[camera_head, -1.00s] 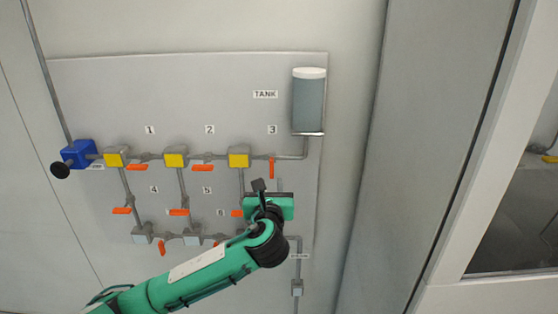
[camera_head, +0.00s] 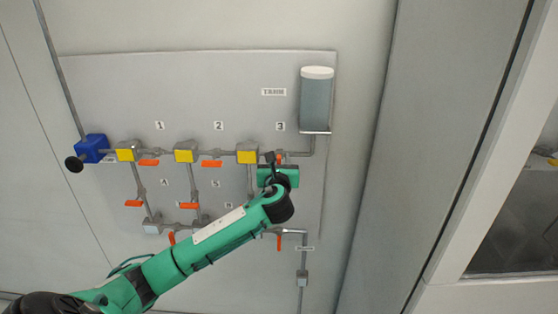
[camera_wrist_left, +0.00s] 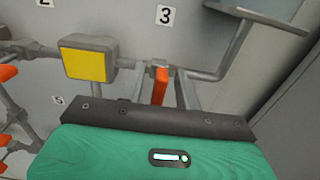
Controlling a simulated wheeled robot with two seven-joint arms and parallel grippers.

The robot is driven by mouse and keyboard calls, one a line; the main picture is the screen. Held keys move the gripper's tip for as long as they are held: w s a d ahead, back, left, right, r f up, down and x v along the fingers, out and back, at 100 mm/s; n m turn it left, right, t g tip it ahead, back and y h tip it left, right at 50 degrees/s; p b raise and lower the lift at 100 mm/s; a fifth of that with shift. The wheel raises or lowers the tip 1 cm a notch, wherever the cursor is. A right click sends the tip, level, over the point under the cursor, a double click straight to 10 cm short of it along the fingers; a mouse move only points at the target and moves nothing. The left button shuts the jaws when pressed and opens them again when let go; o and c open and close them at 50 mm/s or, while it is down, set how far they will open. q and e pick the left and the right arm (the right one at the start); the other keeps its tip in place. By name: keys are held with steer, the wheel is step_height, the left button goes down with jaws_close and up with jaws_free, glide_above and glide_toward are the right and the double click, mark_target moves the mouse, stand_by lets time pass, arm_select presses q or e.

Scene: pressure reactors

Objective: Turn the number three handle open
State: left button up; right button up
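The number three handle is a small orange lever (camera_head: 279,159) below the "3" label (camera_head: 280,127), on the pipe left of the tank. In the left wrist view the orange lever (camera_wrist_left: 160,86) hangs straight down from its valve, its lower end hidden by my gripper body. My left gripper (camera_head: 279,164) is just in front of it and covers part of it in the head view. In the wrist view grey finger-like bars of the left gripper (camera_wrist_left: 167,90) stand apart, with the lever between them; contact cannot be made out. My right gripper is in neither view.
A grey panel (camera_head: 100,75) carries pipes, yellow blocks (camera_head: 247,155) and several other orange handles. The tank (camera_head: 316,100) is at the panel's upper right. A blue valve with a black knob (camera_head: 90,149) is at the left. A grey wall (camera_head: 430,130) stands to the right.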

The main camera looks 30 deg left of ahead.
arm_select(q)
jaws_close()
steer(key=shift+n, duration=0.4)
steer(key=n, duration=0.2)
steer(key=n+b, duration=0.1)
steer(key=n, duration=0.1)
steer(key=shift+s+a+f, duration=0.2)
steer(key=n+b, duration=0.1)
steer(key=n, duration=0.3)
steer(key=f+n+b, duration=0.1)
steer(key=n+b, duration=0.1)
steer(key=n, duration=0.2)
steer(key=a+n+b, duration=0.1)
steer(key=n+b, duration=0.1)
steer(key=n, duration=0.3)
steer(key=shift+s+f, duration=0.2)
steer(key=shift+s, duration=0.05)
